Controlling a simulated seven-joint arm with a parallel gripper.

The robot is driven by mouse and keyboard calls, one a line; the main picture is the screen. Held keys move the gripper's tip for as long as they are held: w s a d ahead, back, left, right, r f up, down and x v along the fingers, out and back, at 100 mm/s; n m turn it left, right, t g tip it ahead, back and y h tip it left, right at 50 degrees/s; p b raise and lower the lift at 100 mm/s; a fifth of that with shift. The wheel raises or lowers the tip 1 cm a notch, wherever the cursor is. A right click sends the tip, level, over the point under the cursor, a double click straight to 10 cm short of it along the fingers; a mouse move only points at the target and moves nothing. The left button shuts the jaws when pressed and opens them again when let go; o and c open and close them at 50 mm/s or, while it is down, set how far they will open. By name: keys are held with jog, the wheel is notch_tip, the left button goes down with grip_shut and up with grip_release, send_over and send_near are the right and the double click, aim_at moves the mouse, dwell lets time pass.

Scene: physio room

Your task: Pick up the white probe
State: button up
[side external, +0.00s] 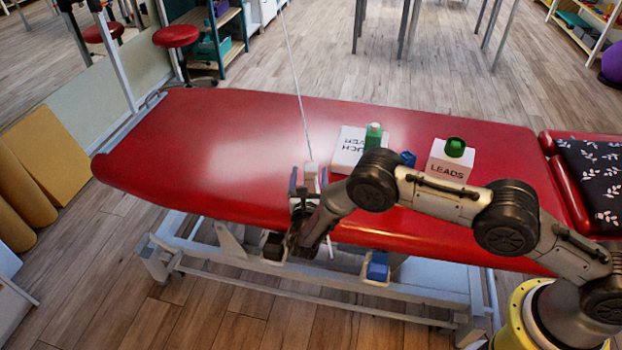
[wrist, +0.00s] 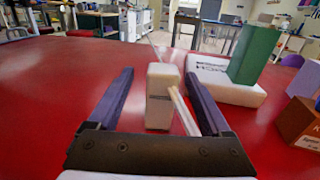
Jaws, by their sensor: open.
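The white probe (side external: 311,168) stands upright on the red couch near its front edge. In the wrist view the probe (wrist: 162,92) is a pale block with a grey mark on its face. My gripper (side external: 308,180) is open, low over the couch. In the wrist view my gripper (wrist: 158,76) has one dark finger on each side of the probe, with visible gaps. A thin pale strip slants down beside the probe's right side, inside the right finger. The side view cannot show whether the fingers touch the probe; my arm hides part of it.
To the right stand a white lettered box (side external: 347,147), a green block (side external: 374,134), a small blue object (side external: 408,158) and a white LEADS box (side external: 452,166) with a green top. In the wrist view, a brown box (wrist: 300,122) is at right. The couch's left part (side external: 200,150) is clear.

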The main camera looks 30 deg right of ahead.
aim_at(311, 164)
jog(key=x, duration=0.5)
jog(key=shift+s+d+r, duration=0.1)
jog(key=shift+r, duration=0.05)
grip_shut()
